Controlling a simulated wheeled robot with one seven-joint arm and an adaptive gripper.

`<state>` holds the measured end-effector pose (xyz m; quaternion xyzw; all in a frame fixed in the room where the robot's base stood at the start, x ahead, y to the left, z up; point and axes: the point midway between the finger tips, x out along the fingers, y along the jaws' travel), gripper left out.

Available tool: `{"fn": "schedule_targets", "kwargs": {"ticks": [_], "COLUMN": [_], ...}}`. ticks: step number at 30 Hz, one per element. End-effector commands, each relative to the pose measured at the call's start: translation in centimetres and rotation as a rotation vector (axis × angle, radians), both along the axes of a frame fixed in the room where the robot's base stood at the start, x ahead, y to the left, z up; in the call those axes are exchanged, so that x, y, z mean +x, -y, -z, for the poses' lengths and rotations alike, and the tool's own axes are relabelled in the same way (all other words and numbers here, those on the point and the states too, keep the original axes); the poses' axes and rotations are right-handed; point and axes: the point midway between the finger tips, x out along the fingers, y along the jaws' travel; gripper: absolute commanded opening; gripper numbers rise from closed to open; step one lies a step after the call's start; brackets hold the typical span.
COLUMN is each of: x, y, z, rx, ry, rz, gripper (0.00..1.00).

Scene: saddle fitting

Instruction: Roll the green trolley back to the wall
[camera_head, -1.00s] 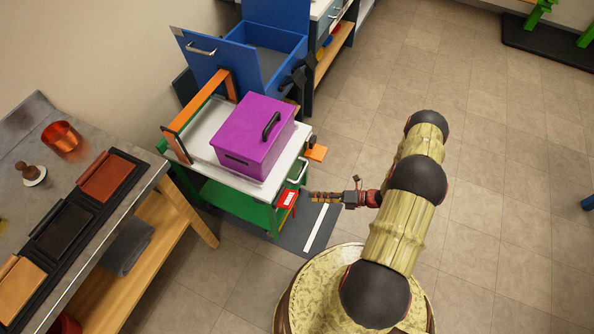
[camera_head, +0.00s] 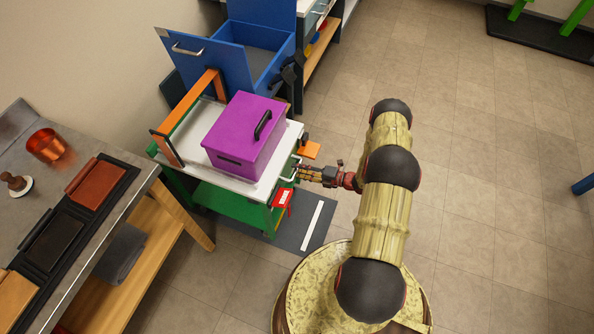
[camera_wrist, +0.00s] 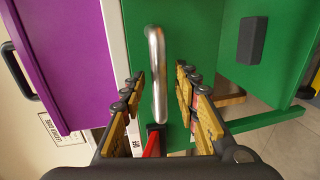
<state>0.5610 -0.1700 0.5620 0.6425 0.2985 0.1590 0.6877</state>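The green trolley (camera_head: 233,204) stands left of my arm, with a white top and an orange frame (camera_head: 188,118) at its far-left end. A purple lidded box (camera_head: 243,135) with a black handle sits on its top; it also shows in the wrist view (camera_wrist: 65,65). A silver bar handle (camera_wrist: 156,75) is on the trolley's near end. My gripper (camera_head: 300,172) is at this handle. In the wrist view my gripper (camera_wrist: 160,85) has its fingers apart, one on each side of the bar, with gaps showing. A red part (camera_wrist: 152,143) is below the bar.
A dark floor mat (camera_head: 312,240) with a white strip lies by the trolley. A workbench (camera_head: 155,180) stands close on the left. A blue open cabinet (camera_head: 207,65) stands behind the trolley. An orange tab (camera_head: 310,150) sticks out from the trolley.

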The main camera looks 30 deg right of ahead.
Motion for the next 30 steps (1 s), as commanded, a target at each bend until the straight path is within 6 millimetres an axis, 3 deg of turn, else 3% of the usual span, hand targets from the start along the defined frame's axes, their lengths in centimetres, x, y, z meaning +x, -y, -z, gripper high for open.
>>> {"fn": "schedule_targets", "kwargs": {"ticks": [13,30], "x": [0.91,0.88], "y": [-0.71,-0.70], "z": [0.21,0.25], "rx": [-0.001,-0.001], "ry": [0.001,0.001], "rz": [0.000,0.000], "gripper": [0.30,0.00]}}
